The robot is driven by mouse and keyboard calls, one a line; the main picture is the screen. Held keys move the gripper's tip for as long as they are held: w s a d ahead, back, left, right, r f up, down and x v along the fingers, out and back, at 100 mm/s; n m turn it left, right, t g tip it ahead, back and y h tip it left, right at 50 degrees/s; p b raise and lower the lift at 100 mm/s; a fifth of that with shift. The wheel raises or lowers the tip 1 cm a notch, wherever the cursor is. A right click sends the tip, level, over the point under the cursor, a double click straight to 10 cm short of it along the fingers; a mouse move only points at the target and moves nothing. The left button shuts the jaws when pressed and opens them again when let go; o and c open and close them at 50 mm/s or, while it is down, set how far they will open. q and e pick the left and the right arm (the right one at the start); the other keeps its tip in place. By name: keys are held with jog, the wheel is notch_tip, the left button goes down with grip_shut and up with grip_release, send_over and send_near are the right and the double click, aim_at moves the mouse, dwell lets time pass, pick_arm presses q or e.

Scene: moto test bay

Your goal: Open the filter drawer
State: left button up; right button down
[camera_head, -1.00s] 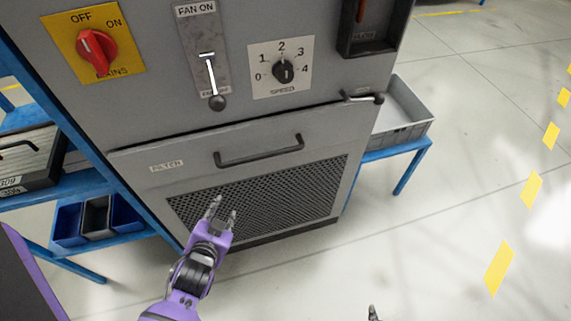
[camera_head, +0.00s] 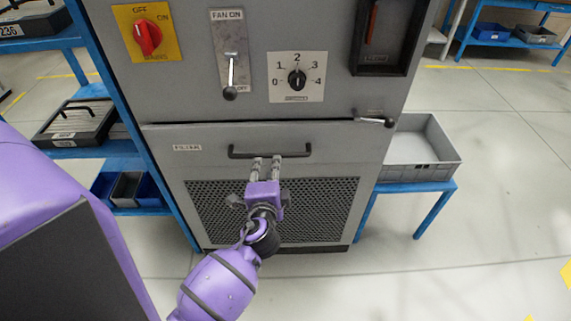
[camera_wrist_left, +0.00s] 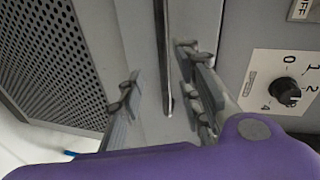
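The filter drawer (camera_head: 215,165) is a grey front panel with a "FILTER" label and a mesh grille (camera_head: 325,205). It looks shut in the cabinet. Its dark bar handle (camera_head: 300,153) runs across the upper part. My left gripper (camera_head: 266,164) is in front of the panel, its fingertips at the middle of the handle. In the left wrist view the gripper (camera_wrist_left: 160,75) is open, with the handle bar (camera_wrist_left: 166,45) between its fingers and gaps showing beside it. Contact with the bar cannot be told. My right gripper is not in view.
Above the drawer are a red mains switch (camera_head: 147,37), a fan lever (camera_head: 230,75) and a speed knob (camera_head: 297,79). A small latch lever (camera_head: 375,121) sits at the upper right. A grey tray (camera_head: 420,175) stands on a blue bench right. Blue shelving (camera_head: 100,150) is left.

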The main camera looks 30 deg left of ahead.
aim_at(268, 157)
pick_arm(q)
jog(key=shift+m+y, duration=0.5)
jog(key=x, duration=0.7)
jog(key=shift+a+r, duration=0.15)
jog(key=shift+a, duration=0.1)
grip_shut()
